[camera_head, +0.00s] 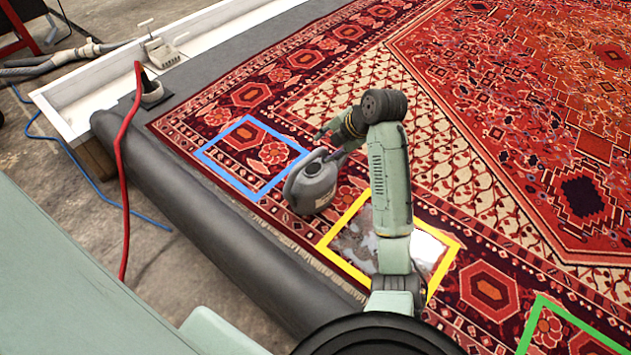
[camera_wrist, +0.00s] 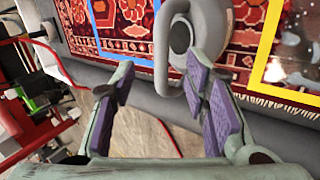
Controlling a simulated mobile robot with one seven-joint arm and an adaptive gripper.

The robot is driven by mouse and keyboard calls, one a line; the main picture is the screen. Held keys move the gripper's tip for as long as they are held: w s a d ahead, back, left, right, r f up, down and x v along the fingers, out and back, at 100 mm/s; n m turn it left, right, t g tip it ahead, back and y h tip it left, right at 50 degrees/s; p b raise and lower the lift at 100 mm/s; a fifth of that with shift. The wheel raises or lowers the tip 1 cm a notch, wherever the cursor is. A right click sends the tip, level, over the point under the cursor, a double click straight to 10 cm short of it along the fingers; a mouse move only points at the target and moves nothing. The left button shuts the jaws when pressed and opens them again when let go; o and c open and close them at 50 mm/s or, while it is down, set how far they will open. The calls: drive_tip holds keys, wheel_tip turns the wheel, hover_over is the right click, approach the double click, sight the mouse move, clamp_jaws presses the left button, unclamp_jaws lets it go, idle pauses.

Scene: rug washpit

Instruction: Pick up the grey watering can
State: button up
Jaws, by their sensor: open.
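The grey watering can (camera_head: 311,187) stands on the red patterned rug, between the blue and yellow square outlines. It also shows at the top of the wrist view (camera_wrist: 180,38), with its looped handle (camera_wrist: 162,50) facing my fingers. My gripper (camera_head: 329,145) is just beyond the can's upper right side in the head view. In the wrist view my gripper (camera_wrist: 160,78) is open and empty, its purple-padded fingers spread below the can. The handle end lies near the gap between the fingertips, close to the right finger. I cannot tell whether they touch.
A blue square outline (camera_head: 206,163) lies left of the can, and a yellow one (camera_head: 327,246) around a pale patch lies right. A dark roll (camera_head: 200,213) runs along the rug's near edge. A red hose (camera_head: 118,160) crosses it. Open rug lies beyond the can.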

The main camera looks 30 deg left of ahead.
sight(316, 152)
drive_tip(key=x, duration=0.4)
drive_tip(key=shift+s, duration=0.1)
drive_tip(key=shift+w+p+x, duration=0.2)
drive_tip(key=shift+p+x, duration=0.15)
drive_tip(key=shift+x, duration=1.15)
drive_tip(key=shift+w+p+x, duration=0.2)
drive_tip(key=shift+p+x, duration=0.1)
drive_tip(key=shift+x, duration=1.25)
drive_tip(key=shift+d, duration=0.2)
drive_tip(key=shift+c, duration=0.2)
clamp_jaws()
drive_tip(key=shift+r, duration=0.2)
